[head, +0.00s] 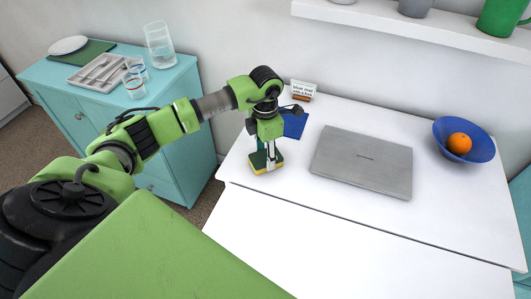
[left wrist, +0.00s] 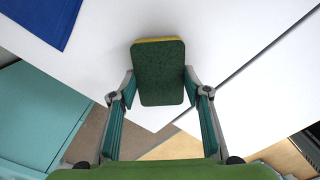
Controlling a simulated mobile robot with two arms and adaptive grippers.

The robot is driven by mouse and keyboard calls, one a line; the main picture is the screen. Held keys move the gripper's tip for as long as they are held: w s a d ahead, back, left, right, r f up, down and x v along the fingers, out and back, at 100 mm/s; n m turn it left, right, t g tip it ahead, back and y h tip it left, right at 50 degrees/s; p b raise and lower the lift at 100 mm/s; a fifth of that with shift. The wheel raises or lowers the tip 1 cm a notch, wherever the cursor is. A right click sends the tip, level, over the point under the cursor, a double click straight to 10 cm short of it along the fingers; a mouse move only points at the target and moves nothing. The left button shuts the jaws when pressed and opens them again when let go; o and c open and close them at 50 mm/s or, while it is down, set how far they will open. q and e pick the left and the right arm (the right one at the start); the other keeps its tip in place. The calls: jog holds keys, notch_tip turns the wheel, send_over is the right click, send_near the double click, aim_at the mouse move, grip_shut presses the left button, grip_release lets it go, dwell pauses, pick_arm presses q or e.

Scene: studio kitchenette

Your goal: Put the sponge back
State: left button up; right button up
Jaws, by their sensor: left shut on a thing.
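The sponge (head: 266,165), yellow with a dark green scouring side, is at the left corner of the white counter in the head view. In the left wrist view the sponge (left wrist: 160,72) shows its green face, with a thin yellow edge. My left gripper (head: 266,153) points down over it, its fingers (left wrist: 158,88) shut on the sponge's two sides. I cannot tell whether the sponge touches the counter or hangs just above it. My right gripper is not in view.
A blue mat (head: 293,124) lies behind the gripper, with a small sign (head: 303,90) beyond it. A closed laptop (head: 362,162) and a blue bowl (head: 482,147) with an orange (head: 459,143) are to the right. A teal cabinet (head: 175,90) stands left, across a gap.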

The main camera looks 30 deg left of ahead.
aim_at(265, 157)
pick_arm(q)
jog(key=shift+f, duration=0.15)
jog(key=o, duration=1)
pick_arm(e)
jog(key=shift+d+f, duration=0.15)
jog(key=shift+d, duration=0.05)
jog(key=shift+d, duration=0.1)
pick_arm(q)
jog(key=shift+r, duration=0.4)
notch_tip(265, 157, up, 12)
jog(key=shift+f+b, duration=0.25)
jog(key=shift+b, duration=0.55)
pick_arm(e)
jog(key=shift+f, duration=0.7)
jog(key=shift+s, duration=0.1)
